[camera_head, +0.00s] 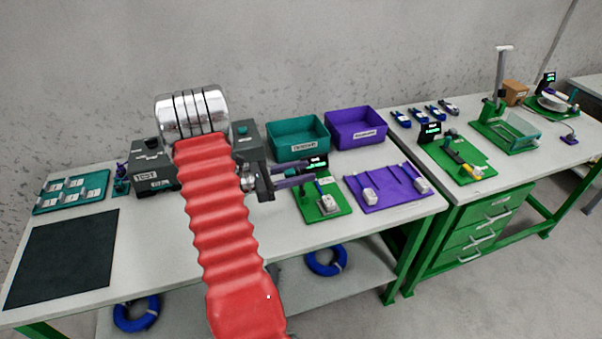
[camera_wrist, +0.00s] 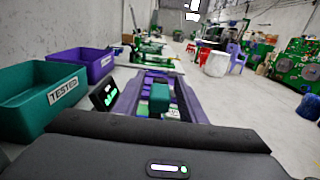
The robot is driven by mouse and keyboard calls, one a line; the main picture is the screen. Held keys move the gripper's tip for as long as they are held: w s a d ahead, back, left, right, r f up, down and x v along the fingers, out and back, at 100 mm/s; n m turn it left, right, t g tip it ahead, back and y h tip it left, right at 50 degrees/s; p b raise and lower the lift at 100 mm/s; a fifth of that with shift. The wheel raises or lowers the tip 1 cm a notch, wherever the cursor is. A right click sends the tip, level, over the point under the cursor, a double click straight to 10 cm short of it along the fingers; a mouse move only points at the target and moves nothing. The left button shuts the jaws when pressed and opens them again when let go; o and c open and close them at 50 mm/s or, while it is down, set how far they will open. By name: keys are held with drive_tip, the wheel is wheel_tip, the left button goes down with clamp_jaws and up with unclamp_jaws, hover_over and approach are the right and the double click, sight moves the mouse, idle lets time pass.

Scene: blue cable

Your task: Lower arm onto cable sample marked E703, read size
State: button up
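A green-based gauge (camera_head: 325,205) with a lit display (camera_head: 316,163) stands on the table. A small grey sample block (camera_head: 326,203) sits on its base; no mark E703 is legible. My gripper (camera_head: 303,178) is level, pointing right, with purple fingers beside the gauge's display and upright part. In the wrist view my gripper (camera_wrist: 160,88) is open, with fingers apart. A teal upright piece (camera_wrist: 159,98) shows between the fingers, and I cannot tell whether they touch it. The display also shows in the wrist view (camera_wrist: 106,95) left of the fingers.
Teal (camera_head: 296,151) and purple (camera_head: 355,139) bins stand behind. A purple tray (camera_head: 388,205) with grey blocks lies right of the gauge. Dark boxes (camera_head: 152,172) stand left. A second green gauge (camera_head: 480,170) is on the adjoining table. The dark mat (camera_head: 62,259) is bare.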

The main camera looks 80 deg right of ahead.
drive_tip(key=shift+c, duration=0.7)
clamp_jaws()
drive_tip(key=shift+a, duration=0.15)
drive_tip(key=shift+s, duration=0.15)
